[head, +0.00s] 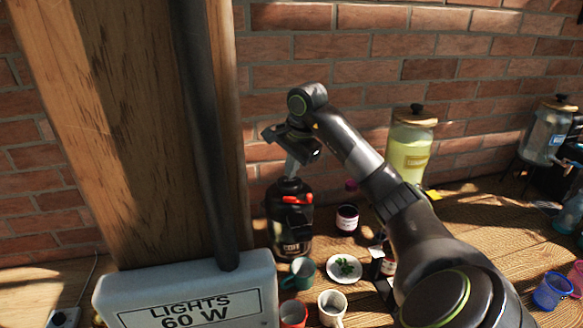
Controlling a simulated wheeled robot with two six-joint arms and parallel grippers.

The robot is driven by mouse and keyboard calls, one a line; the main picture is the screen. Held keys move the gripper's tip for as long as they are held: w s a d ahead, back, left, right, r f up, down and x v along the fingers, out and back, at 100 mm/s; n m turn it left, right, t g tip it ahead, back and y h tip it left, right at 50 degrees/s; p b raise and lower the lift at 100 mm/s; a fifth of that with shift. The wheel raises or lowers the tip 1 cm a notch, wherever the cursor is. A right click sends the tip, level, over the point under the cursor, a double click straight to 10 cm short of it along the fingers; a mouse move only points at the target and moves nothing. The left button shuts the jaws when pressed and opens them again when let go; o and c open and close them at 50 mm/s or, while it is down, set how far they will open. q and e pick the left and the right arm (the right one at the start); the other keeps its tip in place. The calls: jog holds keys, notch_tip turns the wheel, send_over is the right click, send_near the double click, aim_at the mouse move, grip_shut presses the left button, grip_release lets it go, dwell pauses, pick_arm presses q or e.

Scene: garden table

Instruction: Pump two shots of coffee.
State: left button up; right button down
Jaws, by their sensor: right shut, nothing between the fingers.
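A black coffee pump pot (291,222) with a red part on its front and a partly readable label stands on the wooden table against the brick wall. My right gripper (291,172) is shut and empty, pointing down at the top of the pot. Its fingertips are at or just above the lid; I cannot tell whether they touch. A teal mug (301,272) stands in front of the pot's base. A red mug (293,314) and a white mug (332,306) are nearer, cut by the bottom edge. My left gripper is out of view.
A white plate (331,273) with green leaves and a dark jar (347,220) are right of the pot. A yellow drink dispenser (409,150) stands behind my arm. A wooden post (140,130) and a "LIGHTS 60 W" box (190,298) block the left. Blue cups (552,290) are far right.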

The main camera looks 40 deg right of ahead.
jog(key=shift+s+b+x, duration=0.15)
jog(key=shift+b+x, duration=0.4)
jog(key=shift+x, duration=0.1)
jog(key=shift+s+b+x, duration=0.15)
jog(key=shift+b+x, duration=0.35)
jog(key=shift+x, duration=0.15)
dwell(0.4)
jog(key=shift+w+p+v, duration=0.15)
jog(key=shift+p+v, duration=0.2)
jog(key=shift+v, duration=0.25)
jog(key=shift+w+p+v, duration=0.15)
jog(key=shift+p+v, duration=0.2)
jog(key=shift+v, duration=0.25)
jog(key=shift+s+b+x, duration=0.15)
jog(key=shift+b+x, duration=0.4)
jog(key=shift+x, duration=0.05)
jog(key=shift+s+b+x, duration=0.15)
jog(key=shift+b+x, duration=0.35)
jog(key=shift+x, duration=0.05)
dwell(0.4)
dwell(0.6)
jog(key=shift+w+p+v, duration=0.15)
jog(key=shift+p+v, duration=0.25)
jog(key=shift+v, duration=0.2)
jog(key=shift+w+p+v, duration=0.15)
jog(key=shift+p+v, duration=0.25)
jog(key=shift+v, duration=0.2)
